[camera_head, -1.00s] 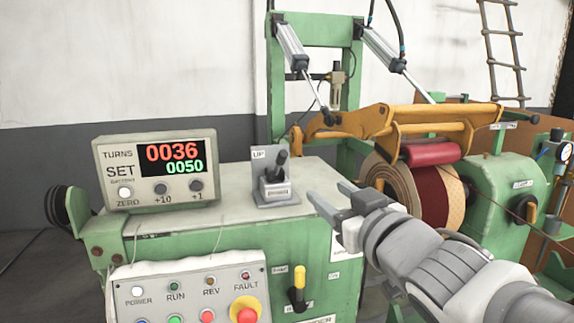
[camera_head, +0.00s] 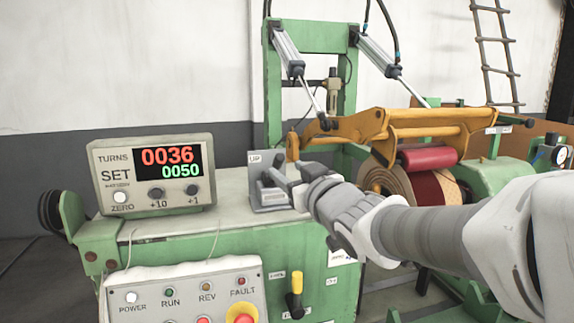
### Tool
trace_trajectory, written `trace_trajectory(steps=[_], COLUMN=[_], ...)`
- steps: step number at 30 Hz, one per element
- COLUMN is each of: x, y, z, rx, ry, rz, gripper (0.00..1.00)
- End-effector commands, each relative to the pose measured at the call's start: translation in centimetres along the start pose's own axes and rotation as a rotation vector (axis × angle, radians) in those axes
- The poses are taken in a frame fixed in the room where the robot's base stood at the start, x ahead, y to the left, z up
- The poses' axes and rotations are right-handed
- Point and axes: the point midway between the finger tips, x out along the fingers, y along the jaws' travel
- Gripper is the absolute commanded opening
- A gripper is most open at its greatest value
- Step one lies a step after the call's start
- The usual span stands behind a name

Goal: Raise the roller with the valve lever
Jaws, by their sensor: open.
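The valve lever is a black handle (camera_head: 272,196) on a small grey bracket (camera_head: 256,163) with a label reading "UP" at its top. It stands on the green machine's top plate. My gripper (camera_head: 282,180) is open at the lever, its fingers partly covering the handle. I cannot tell whether they touch it. The red roller (camera_head: 428,156) hangs under the yellow arm frame (camera_head: 440,124) at the right. It sits against or just over the wound coil (camera_head: 430,188); any gap is too small to tell. My arm covers the coil's lower part.
A counter box (camera_head: 150,174) showing 0036 and 0050 stands left of the lever. Two air cylinders (camera_head: 380,52) slope down to the yellow frame.

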Motion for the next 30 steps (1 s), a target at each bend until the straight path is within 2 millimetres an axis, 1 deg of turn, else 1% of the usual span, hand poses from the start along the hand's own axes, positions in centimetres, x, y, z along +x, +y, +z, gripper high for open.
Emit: trace_trajectory(steps=[1, 6, 12, 16, 24, 25, 29, 30], x=[1.0, 3.5, 5.5, 6.0, 6.1, 6.1, 6.1, 6.1], y=[0.0, 0.0, 0.0, 0.0, 0.0, 0.0, 0.0, 0.0], z=[0.1, 0.1, 0.0, 0.0, 0.0, 0.0, 0.0, 0.0], rx=[0.0, -0.001, -0.001, -0.001, -0.001, -0.001, -0.001, -0.001], ry=[-0.002, -0.002, -0.001, 0.0, 0.0, 0.0, 0.0, 0.0], rz=[-0.001, -0.001, -0.001, -0.001, 0.0, 0.0, 0.0, 0.0], gripper=[0.55, 0.55, 0.55, 0.55, 0.55, 0.53, 0.29, 0.22])
